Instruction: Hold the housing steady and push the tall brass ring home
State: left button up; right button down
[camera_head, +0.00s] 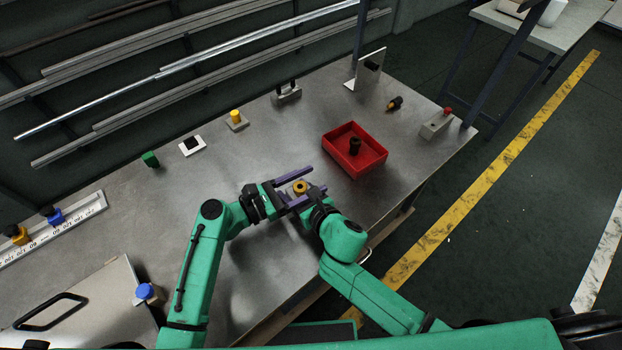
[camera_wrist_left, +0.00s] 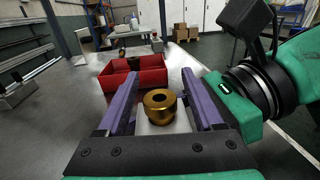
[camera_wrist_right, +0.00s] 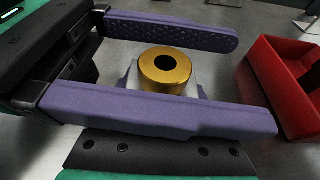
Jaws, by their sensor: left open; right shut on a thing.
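The brass ring (camera_head: 300,187) sits on top of a pale housing (camera_wrist_right: 133,77), its dark bore facing up. In the left wrist view the ring (camera_wrist_left: 160,105) stands upright on the housing (camera_wrist_left: 163,127); how far in it sits I cannot tell. My left gripper (camera_head: 317,179) is open, its two purple fingers passing on either side of the housing with gaps. My right gripper (camera_head: 303,196) is shut on the housing from the front right. In the right wrist view its fingers are mostly hidden behind a left finger.
A red tray (camera_head: 372,166) holding a dark ring (camera_head: 354,146) stands just beyond the grippers. Small blocks line the back of the metal bench (camera_head: 215,170). A grey block with a red top (camera_head: 436,123) is at the right end.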

pick_arm(q)
jog(key=v, duration=1.1)
jog(key=shift+a+f, duration=0.15)
jog(key=shift+a, duration=0.05)
pick_arm(e)
grip_release()
